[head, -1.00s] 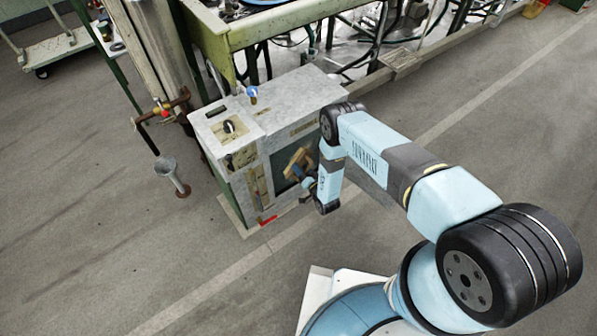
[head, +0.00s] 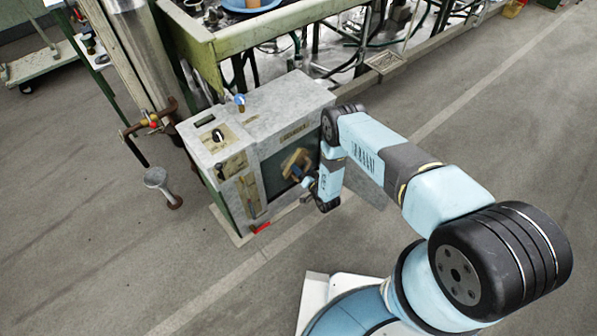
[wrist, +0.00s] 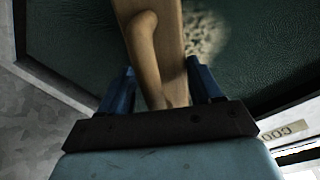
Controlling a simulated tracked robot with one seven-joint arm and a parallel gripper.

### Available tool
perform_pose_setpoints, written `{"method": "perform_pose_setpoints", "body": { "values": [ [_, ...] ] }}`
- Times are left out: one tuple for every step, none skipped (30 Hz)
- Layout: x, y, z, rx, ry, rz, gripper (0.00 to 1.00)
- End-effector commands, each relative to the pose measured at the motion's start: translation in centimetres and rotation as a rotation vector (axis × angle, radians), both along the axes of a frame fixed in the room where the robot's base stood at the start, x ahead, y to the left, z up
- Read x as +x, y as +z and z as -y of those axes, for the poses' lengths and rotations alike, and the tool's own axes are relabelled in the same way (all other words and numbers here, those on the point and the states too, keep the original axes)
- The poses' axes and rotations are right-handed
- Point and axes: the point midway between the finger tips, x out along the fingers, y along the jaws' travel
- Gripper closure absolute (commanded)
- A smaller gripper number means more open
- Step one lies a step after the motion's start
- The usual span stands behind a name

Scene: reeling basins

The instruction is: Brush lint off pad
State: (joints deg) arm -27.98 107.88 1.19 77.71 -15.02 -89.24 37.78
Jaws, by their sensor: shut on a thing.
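A wooden brush (head: 296,162) is held by my gripper (head: 308,182) in front of the dark recessed front of a grey cabinet. In the wrist view the brush (wrist: 146,58) fills the middle, its rounded wooden handle between the two blue fingers of my gripper (wrist: 163,88). The gripper is shut on it. Behind it lies the dark green pad (wrist: 75,40), also seen in the head view (head: 273,176). A pale speckled lint patch (wrist: 205,33) shows on the pad just right of the brush. The bristles are hidden, so I cannot tell if they touch the pad.
The pad is set in the cabinet (head: 285,100), within a raised frame (wrist: 50,77). A blue-topped valve (head: 239,100) stands on the cabinet. A green basin frame (head: 270,27) is behind it, a pipe stand (head: 160,182) to its left.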

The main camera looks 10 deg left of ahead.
Motion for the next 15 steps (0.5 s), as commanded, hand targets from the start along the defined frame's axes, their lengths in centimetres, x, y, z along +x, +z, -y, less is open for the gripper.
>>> {"method": "perform_pose_setpoints", "body": {
  "values": [
    [0.5, 0.2, 0.2, 0.002, -0.002, 0.004, 0.64],
    [0.6, 0.2, 0.4, 0.002, -0.002, 0.004, 0.64],
    [0.8, 0.2, 0.6, 0.002, -0.002, 0.004, 0.64],
    [1.0, 0.2, 0.8, 0.002, -0.002, 0.004, 0.64],
    [1.2, 0.2, 0.9, 0.002, -0.002, 0.004, 0.64],
    [1.4, 0.2, 1.1, 0.002, -0.002, 0.004, 0.64],
    [1.5, 0.2, 1.2, 0.002, -0.002, 0.004, 0.64],
    [1.6, 0.2, 1.4, 0.002, -0.002, 0.004, 0.64],
    [1.8, 0.2, 1.5, 0.002, -0.002, 0.004, 0.64],
    [1.9, 0.2, 1.6, 0.002, -0.002, 0.004, 0.64],
    [2.0, 0.2, 1.7, 0.002, -0.002, 0.004, 0.64],
    [2.0, 0.1, 1.8, 0.002, -0.002, 0.004, 0.64],
    [2.0, 0.1, 1.8, 0.001, -0.001, 0.003, 0.64],
    [2.1, 0.1, 1.8, 0.002, 0.000, 0.003, 0.64],
    [2.1, 0.1, 1.9, 0.002, 0.000, 0.003, 0.64]
  ]
}}
